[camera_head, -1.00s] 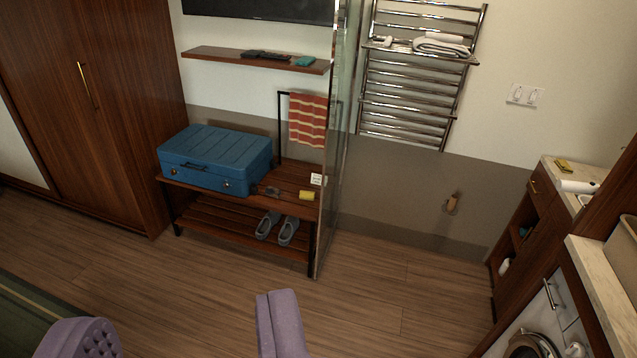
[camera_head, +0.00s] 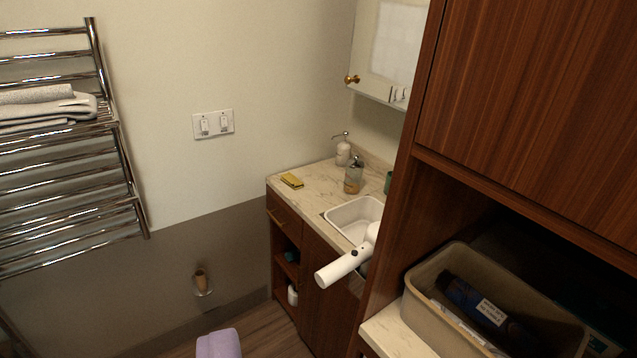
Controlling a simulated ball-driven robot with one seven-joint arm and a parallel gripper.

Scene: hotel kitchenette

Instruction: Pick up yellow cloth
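A small flat yellow item (camera_head: 292,180), possibly the yellow cloth, lies on the marble counter (camera_head: 312,186) near its back left corner, left of the soap bottles. It is too small to tell if it is folded cloth or something else. Nothing touches it. My gripper is not in view, so its fingers and anything in them cannot be seen.
A white sink (camera_head: 352,213) is set in the counter, with a white hair-dryer-like object (camera_head: 341,268) in front. Soap bottles (camera_head: 353,176) stand behind. A tan bin (camera_head: 430,320) and tall wood cabinet (camera_head: 530,110) are at right. A lavender piece (camera_head: 218,344) is at the bottom edge.

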